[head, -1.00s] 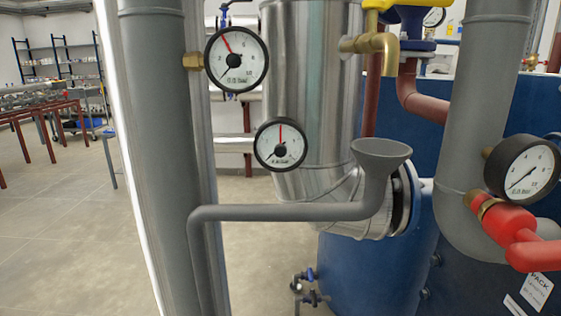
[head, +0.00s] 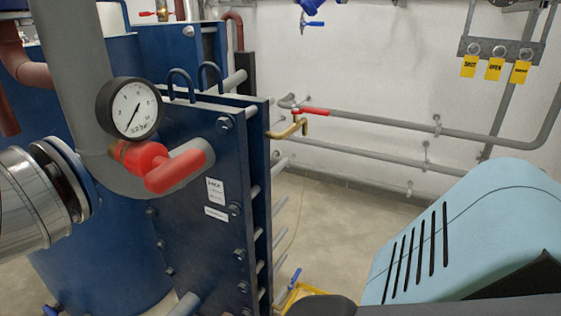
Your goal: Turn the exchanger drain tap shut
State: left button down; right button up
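The blue plate exchanger (head: 200,245) stands left of centre in the head view, with bolts and two lifting loops on top. Right of it, a brass tap (head: 289,129) with a red lever (head: 314,111) sits at the end of a grey wall pipe. The lever lies along the pipe. Low by the exchanger's foot, a small blue handle (head: 289,284) shows above a yellow-edged item (head: 300,295); its fitting is mostly hidden. I cannot tell which of these is the drain tap. Neither of my grippers is in view.
A gauge (head: 130,107) and a red-covered branch (head: 165,168) stick out in front of the exchanger. A large light blue slotted cover (head: 470,235) fills the lower right. Yellow tags (head: 495,69) hang on the wall. Some floor (head: 325,220) shows between.

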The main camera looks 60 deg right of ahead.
aim_at(290, 286)
jog(key=z, duration=0.5)
jog(key=i+z, duration=0.1)
jog(key=z, duration=0.4)
jog(key=i+z, duration=0.1)
jog(key=z, duration=0.85)
jog(key=i+l+z, duration=0.15)
jog(key=i, duration=0.25)
jog(key=i+l+z, duration=0.1)
jog(key=i, duration=0.25)
jog(key=i+l+z, duration=0.15)
jog(key=i, duration=0.25)
